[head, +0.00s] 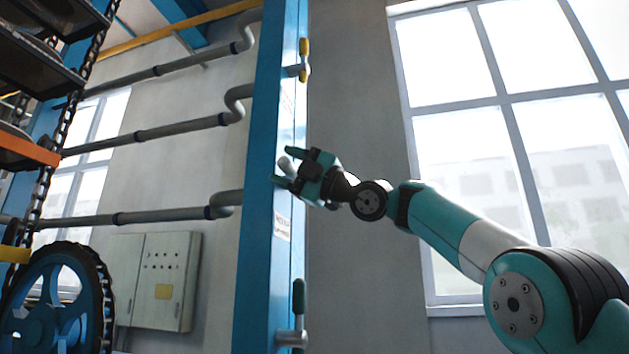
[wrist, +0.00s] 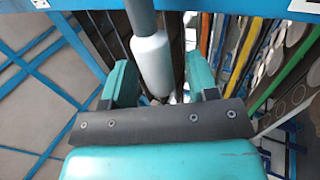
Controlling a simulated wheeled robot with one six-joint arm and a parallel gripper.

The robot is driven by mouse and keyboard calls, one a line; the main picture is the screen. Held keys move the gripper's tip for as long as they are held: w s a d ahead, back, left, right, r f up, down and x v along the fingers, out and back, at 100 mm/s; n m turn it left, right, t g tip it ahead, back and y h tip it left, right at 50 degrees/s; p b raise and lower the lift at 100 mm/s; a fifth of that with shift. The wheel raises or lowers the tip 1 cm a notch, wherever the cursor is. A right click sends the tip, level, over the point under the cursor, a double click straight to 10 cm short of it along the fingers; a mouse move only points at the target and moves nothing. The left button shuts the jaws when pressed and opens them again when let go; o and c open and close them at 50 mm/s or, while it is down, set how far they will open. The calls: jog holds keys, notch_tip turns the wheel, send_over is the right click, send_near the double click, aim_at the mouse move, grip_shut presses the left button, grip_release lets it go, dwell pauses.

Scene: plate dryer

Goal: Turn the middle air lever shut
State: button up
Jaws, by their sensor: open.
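The middle air lever's pale grey part (head: 286,164) shows between my fingers at the blue post, but most of the lever is hidden behind my gripper. In the wrist view, a light grey cylinder (wrist: 150,55) with a narrower grey rod above it stands between the two fingers. My gripper (head: 288,168) is open around it, one finger on each side, with a gap visible beside the left finger. Whether the fingertips touch it, I cannot tell. An upper lever with a yellow handle (head: 304,62) and a lower lever with an upright dark green handle (head: 299,297) sit on the same post.
The tall blue post (head: 262,200) carries the levers. Grey pipes (head: 150,134) run to its left. A chain and wheel (head: 62,300) and a grey control cabinet (head: 160,280) are at the lower left. A large window (head: 470,150) is at the right.

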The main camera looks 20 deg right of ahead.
jog(key=b+v, duration=0.7)
jog(key=v, duration=0.9)
jog(key=shift+s+d+f+b, duration=0.2)
jog(key=shift+d+b, duration=0.1)
jog(key=shift+b, duration=0.05)
